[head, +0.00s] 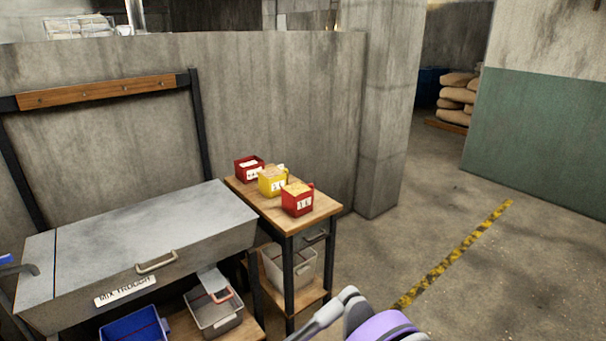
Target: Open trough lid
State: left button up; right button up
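The mix trough (75,306) is a long grey metal box at the left, with a white "MIX TROUGH" label (125,291) on its front. Its flat grey lid (140,235) lies shut on top. A pale bar handle (157,262) sits on the front, right of the label. My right arm, with a purple band, comes in at the bottom centre. The grey piece at its end, seemingly the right gripper (322,318), is apart from the trough. Neither gripper's fingers show clearly.
A wooden side table (315,215) right of the trough holds a yellow box (272,181) between two red boxes (297,200) (248,169). Grey bins (215,312) and a blue bin (133,327) stand below. A concrete wall is behind; floor at right is clear.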

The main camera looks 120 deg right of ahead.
aim_at(93, 249)
jog(key=k+l+z, duration=0.15)
jog(key=z, duration=1.5)
jog(key=l+z, duration=0.7)
jog(key=i+l+z, duration=0.1)
jog(key=z, duration=0.25)
jog(key=i+l+z, duration=0.15)
jog(key=l, duration=0.25)
jog(key=i+l+z, duration=0.15)
jog(key=l, duration=0.25)
jog(key=i+l+z, duration=0.15)
jog(key=l, duration=0.2)
jog(key=i+l, duration=0.4)
jog(key=l, duration=0.25)
